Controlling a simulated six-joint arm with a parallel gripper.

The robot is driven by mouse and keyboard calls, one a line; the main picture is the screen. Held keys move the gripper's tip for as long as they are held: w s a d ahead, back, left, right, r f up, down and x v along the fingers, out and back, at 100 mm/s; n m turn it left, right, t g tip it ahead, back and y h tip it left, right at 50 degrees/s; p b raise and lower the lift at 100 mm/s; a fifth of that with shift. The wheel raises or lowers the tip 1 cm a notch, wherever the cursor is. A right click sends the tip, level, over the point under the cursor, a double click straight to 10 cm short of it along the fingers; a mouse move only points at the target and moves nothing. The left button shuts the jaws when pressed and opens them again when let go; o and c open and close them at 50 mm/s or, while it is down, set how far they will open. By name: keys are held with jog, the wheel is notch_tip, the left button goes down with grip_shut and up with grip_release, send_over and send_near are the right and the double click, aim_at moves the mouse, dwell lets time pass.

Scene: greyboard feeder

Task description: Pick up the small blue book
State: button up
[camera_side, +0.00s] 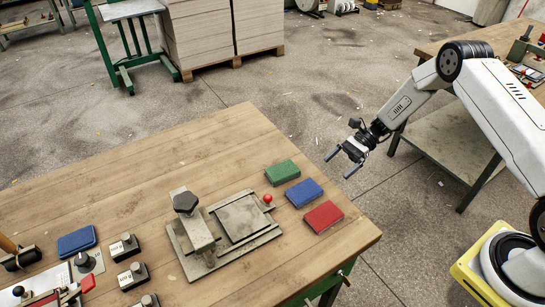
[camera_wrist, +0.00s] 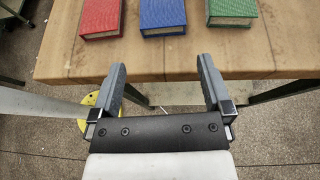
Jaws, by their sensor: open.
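The small blue book (camera_side: 304,193) lies flat on the wooden table near its right edge, between a green book (camera_side: 282,173) and a red book (camera_side: 323,216). In the wrist view the blue book (camera_wrist: 162,15) is at the top middle, with the red book (camera_wrist: 102,17) to its left and the green book (camera_wrist: 232,11) to its right. My gripper (camera_side: 343,164) is open and empty, off the table's right edge and apart from the books. In the wrist view its two fingers (camera_wrist: 162,68) point toward the table edge.
A metal fixture with a red ball knob (camera_side: 267,198) stands left of the books. The wooden table (camera_side: 150,165) is clear behind the fixture. Another bench (camera_side: 440,45) stands at right.

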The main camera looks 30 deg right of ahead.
aim_at(317, 184)
jog(key=shift+w+f, duration=0.1)
jog(key=shift+f, duration=0.05)
jog(key=shift+x, duration=1.25)
jog(key=shift+x, duration=2.6)
jog(key=c, duration=1)
jog(key=shift+r, duration=0.25)
